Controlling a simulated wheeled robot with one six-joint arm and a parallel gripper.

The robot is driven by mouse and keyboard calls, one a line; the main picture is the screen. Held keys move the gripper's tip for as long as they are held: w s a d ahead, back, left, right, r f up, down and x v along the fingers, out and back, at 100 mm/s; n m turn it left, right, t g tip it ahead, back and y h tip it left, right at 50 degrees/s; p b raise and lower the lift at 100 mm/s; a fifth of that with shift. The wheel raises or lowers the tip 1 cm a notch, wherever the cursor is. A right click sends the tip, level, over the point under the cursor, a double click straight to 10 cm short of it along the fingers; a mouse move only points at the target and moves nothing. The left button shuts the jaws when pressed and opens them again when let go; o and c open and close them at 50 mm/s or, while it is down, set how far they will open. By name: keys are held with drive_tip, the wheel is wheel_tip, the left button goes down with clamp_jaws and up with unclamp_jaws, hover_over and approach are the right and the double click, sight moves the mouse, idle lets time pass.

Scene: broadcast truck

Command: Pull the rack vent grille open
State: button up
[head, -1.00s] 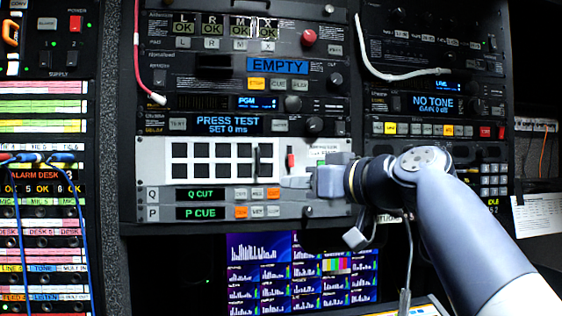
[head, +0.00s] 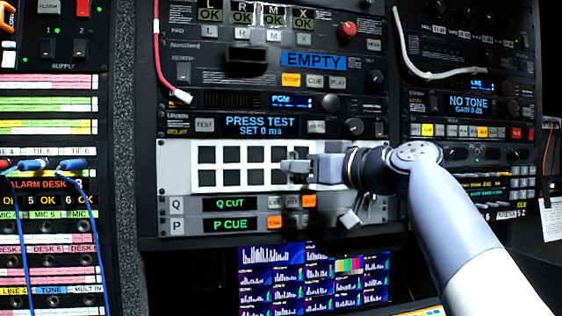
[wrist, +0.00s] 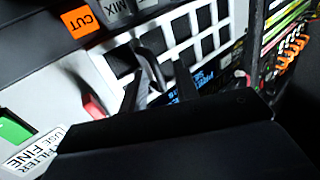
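The vent grille (head: 179,180) is a white rack panel with rows of dark square openings, in the middle of the head view. It looks flush with the rack. It also shows in the wrist view (wrist: 105,62). Its dark bar handle (wrist: 149,64) stands out from the panel in the wrist view; in the head view my gripper hides it. My gripper (head: 288,166) is in front of the grille's right part. In the wrist view my gripper (wrist: 162,80) has its two dark fingers apart, close around the handle. Contact is not clear.
A red tab (wrist: 94,106) and a "FILTER USE FINE" label (wrist: 35,150) are beside the handle. The Q CUT and P CUE strip (head: 230,215) lies just below the grille. A delay unit (head: 260,125) is above, and a monitor (head: 275,280) is below.

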drive_tip(key=shift+d, duration=0.15)
clamp_jaws()
idle(0.5)
